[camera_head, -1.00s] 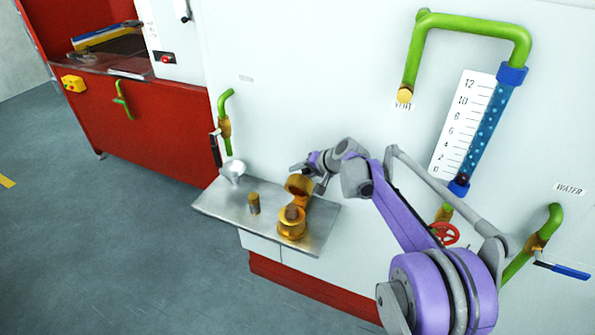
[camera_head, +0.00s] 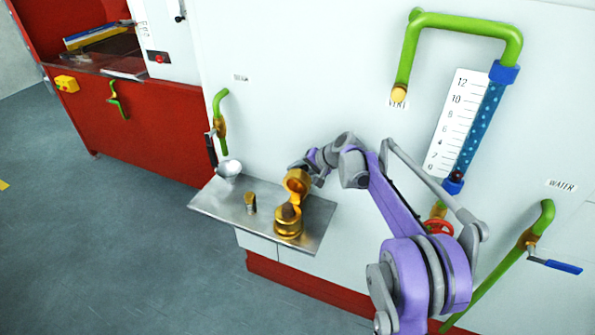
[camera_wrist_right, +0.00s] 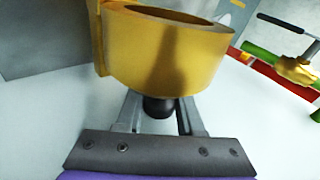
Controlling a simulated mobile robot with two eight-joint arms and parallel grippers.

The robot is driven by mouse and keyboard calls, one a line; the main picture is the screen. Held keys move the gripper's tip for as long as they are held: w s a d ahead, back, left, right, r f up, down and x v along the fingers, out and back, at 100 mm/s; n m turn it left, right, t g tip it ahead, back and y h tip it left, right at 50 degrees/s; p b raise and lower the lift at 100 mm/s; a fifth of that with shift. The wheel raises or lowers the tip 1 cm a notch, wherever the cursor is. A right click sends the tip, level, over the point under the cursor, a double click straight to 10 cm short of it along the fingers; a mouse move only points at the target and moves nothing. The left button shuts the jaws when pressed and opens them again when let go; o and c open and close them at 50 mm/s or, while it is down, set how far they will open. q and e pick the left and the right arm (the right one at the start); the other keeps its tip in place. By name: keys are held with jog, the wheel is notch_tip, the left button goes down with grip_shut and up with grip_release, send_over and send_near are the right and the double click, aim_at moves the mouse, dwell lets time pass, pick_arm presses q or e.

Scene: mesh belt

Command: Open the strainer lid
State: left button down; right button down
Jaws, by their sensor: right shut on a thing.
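The brass strainer (camera_head: 288,224) stands on the metal shelf (camera_head: 225,207), with a dark brown thing showing in its mouth. Its brass lid (camera_head: 297,181) is raised on the hinge side, tilted up above the body. In the right wrist view the lid (camera_wrist_right: 165,55) fills the upper middle as a golden ring. My right gripper (camera_wrist_right: 158,112) is shut on the dark knob (camera_wrist_right: 158,106) of the lid. In the head view my right gripper (camera_head: 300,165) is small and partly hidden beside the lid. My left gripper is not in view.
A small brass cylinder (camera_head: 250,203) and a white funnel-like cup (camera_head: 230,169) stand on the shelf left of the strainer. A green pipe with a valve (camera_head: 221,125) is on the wall behind. Another valve with a blue handle (camera_head: 562,267) is at the right.

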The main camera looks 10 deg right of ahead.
jog(key=c, duration=0.6)
grip_release()
jog(key=shift+s+f, duration=0.1)
jog(key=shift+f, duration=0.1)
jog(key=shift+o, duration=0.2)
jog(key=v, duration=1.1)
jog(key=s+a+f+n+g+h, duration=0.1)
jog(key=s+a+n, duration=0.15)
jog(key=s, duration=0.65)
jog(key=s+a+n+h, duration=0.1)
jog(key=s+a+h, duration=0.15)
jog(key=s, duration=0.65)
jog(key=s+f+n+h, duration=0.1)
jog(key=s+f, duration=0.2)
jog(key=s, duration=0.3)
jog(key=s+f+n, duration=0.1)
jog(key=s+f, duration=0.2)
jog(key=s, duration=0.4)
jog(key=s+f+n+h+p, duration=0.1)
jog(key=s+f, duration=0.2)
jog(key=s, duration=0.4)
jog(key=shift+s+d+f+h, duration=0.2)
jog(key=shift+d+f+h, duration=0.05)
jog(key=shift+d+h, duration=0.15)
